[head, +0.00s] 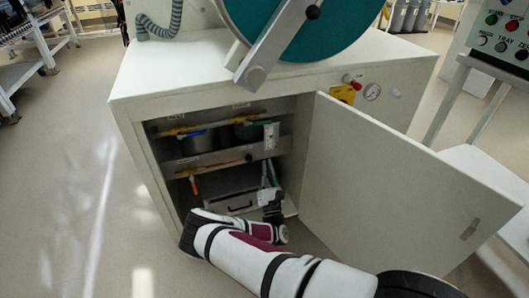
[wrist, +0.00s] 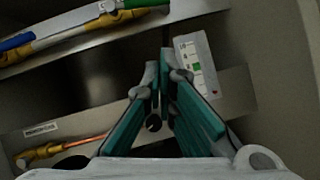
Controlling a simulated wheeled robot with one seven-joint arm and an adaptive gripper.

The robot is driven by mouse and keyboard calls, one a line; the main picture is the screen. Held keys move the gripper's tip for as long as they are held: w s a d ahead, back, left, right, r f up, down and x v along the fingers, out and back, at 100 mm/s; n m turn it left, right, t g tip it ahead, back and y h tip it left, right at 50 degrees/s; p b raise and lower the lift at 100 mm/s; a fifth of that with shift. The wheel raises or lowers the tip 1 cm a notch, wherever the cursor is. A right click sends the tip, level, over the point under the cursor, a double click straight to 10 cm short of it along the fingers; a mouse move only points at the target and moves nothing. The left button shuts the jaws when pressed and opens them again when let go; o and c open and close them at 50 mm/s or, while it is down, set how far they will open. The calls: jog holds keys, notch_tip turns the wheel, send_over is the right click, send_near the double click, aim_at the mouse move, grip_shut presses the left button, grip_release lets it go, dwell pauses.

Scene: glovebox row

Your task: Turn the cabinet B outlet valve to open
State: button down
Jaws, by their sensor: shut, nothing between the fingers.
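The open cabinet (head: 140,140) holds several valves. On the upper pipe (head: 215,127) a blue handle (head: 192,133) sits at the left and a green handle (head: 250,122) at the right. On the lower rail an orange handle (head: 194,185) hangs down at the left. The wrist view shows the blue handle (wrist: 17,42), the green handle (wrist: 145,4) and a thin orange rod (wrist: 85,142) by a yellow fitting (wrist: 38,155). I cannot read which is the cabinet B outlet valve. My gripper (head: 268,165) is shut and empty inside the opening, apart from the handles; it fills the wrist view (wrist: 160,65).
The cabinet door (head: 390,190) stands wide open on the right, beside my arm. A white plate with a green mark (wrist: 197,65) is right of my fingers. A drawer-like box with a black handle (head: 240,207) sits low inside. The floor at left (head: 70,200) is clear.

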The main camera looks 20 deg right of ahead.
aim_at(258, 123)
jog(key=w+r+n+y+b, duration=0.2)
jog(key=w+r+n+b, duration=0.1)
jog(key=w+r, duration=0.5)
jog(key=shift+w+d+y+b, duration=0.3)
jog(key=shift+w+d+b, duration=0.1)
jog(key=shift+w+b, duration=0.2)
jog(key=shift+r, duration=0.2)
jog(key=r+p, duration=0.1)
jog(key=p, duration=0.3)
jog(key=shift+s+d+r+p, duration=0.15)
jog(key=shift+d+r+p, duration=0.2)
jog(key=shift+d+r, duration=0.05)
